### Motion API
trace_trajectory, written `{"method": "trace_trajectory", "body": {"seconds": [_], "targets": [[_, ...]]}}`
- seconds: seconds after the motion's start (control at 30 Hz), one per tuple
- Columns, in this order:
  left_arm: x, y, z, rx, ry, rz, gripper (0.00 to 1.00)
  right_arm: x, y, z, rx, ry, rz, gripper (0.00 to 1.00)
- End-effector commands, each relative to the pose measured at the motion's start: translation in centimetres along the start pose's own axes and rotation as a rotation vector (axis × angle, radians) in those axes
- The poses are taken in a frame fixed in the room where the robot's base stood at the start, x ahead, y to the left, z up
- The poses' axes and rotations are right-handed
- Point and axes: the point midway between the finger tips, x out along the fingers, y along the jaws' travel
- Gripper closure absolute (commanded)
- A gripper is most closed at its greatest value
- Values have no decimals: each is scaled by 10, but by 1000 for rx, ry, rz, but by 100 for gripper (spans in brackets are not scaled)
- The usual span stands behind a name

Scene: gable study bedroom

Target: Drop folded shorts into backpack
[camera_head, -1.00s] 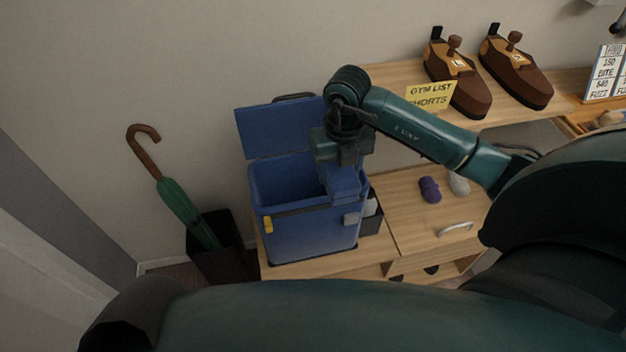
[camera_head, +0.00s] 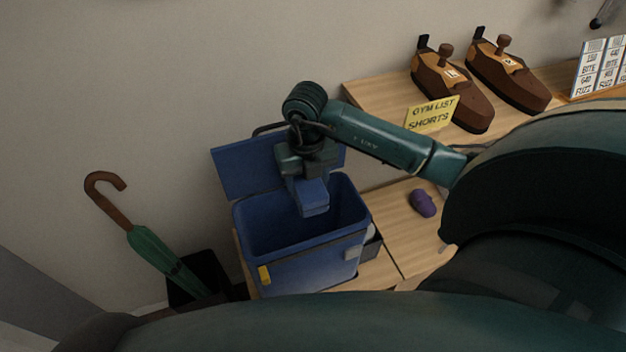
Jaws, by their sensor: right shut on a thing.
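The blue backpack (camera_head: 305,271) stands open on a low wooden bench, its lid flap raised at the back. My right gripper (camera_head: 310,205) reaches in from the right and points down over the backpack's open mouth. It is shut on a folded blue piece, the shorts (camera_head: 313,197), nearly the same blue as the backpack. The shorts hang at the opening, in front of the back rim; whether they touch the inside cannot be told. My left gripper is not in view.
A green umbrella (camera_head: 157,255) leans in a black stand left of the backpack. A yellow note (camera_head: 432,114) reading "GYM LIST SHORTS" and two brown shoes (camera_head: 450,88) are on the upper shelf. A purple rolled item (camera_head: 423,203) lies on the bench at right.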

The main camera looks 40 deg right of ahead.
Motion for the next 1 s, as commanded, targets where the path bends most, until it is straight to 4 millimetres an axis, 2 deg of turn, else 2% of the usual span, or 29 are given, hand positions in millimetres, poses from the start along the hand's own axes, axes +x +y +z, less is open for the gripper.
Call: {"method": "trace_trajectory", "body": {"seconds": [0.03, 0.13, 0.47, 0.5, 0.8, 1.0], "targets": [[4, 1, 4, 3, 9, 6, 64, 11, 0, 0, 1, 0, 1, 70], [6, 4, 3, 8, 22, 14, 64, 19, 0, 0, 2, -1, 1, 70], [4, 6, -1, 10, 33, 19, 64, 21, 0, 0, 1, -1, 0, 70], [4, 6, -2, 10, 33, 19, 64, 21, 0, 0, 1, -1, 0, 43], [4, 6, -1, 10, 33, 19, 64, 21, 0, 0, 1, -1, 0, 20], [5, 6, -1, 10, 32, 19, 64, 21, 0, 0, 1, -1, 0, 20]]}}
